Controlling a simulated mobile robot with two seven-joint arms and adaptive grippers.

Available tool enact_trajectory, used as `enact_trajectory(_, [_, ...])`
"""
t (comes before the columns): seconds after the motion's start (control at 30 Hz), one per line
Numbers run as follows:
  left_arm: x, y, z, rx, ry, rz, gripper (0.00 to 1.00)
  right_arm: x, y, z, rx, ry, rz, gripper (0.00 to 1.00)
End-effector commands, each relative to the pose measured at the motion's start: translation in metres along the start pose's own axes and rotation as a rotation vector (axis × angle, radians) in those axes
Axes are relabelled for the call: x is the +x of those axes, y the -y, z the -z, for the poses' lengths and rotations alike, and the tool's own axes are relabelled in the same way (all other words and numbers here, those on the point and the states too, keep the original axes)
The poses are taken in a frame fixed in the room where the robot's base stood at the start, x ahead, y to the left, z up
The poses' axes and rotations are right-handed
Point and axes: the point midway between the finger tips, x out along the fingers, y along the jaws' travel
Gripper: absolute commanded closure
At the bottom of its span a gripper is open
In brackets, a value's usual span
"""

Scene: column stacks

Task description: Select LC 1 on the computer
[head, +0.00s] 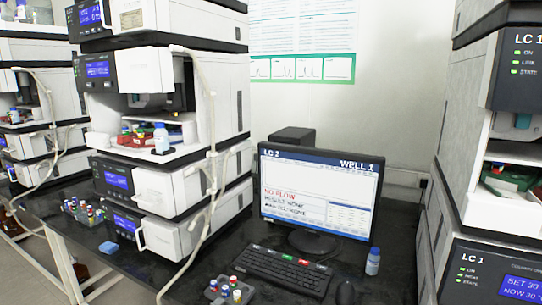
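The computer monitor (318,192) stands on the dark bench at centre right. Its header reads "LC 2" at the left and "WELL 1" at the right. Red text on its screen reads "NO FLOW", with smaller dark lines below that are hard to read. The keyboard (275,275) lies in front of it, with a few coloured keys, green and red among them, along its far edge. A dark mouse (345,292) is to the right of the keyboard. The instrument stack labelled LC 1 (500,150) stands at the right edge. Neither of my grippers is in view.
A white bottle with a blue cap (373,262) stands right of the monitor. A grey rack of capped vials (229,290) sits left of the keyboard. Another instrument stack (170,195) with a hanging pale tube is at left. A vial rack (83,211) and blue block (108,247) lie before it.

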Motion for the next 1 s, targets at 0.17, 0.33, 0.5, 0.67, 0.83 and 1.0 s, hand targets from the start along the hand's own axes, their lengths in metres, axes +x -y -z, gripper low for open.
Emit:
enact_trajectory(0.17, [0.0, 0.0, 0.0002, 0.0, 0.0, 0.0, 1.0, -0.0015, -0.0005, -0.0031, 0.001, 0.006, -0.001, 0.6])
enact_trajectory(0.33, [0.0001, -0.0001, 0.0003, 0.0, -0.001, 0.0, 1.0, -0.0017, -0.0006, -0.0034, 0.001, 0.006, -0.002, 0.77])
enact_trajectory(0.5, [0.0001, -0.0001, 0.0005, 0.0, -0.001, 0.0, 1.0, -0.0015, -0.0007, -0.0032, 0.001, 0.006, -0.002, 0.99])
enact_trajectory(0.67, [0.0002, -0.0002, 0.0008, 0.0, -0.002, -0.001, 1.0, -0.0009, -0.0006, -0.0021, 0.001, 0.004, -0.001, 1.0])
enact_trajectory(0.83, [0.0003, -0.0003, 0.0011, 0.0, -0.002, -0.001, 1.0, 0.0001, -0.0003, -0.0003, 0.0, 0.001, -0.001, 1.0])
enact_trajectory(1.0, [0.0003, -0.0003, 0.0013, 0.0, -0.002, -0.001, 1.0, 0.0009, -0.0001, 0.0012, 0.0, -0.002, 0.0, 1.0])
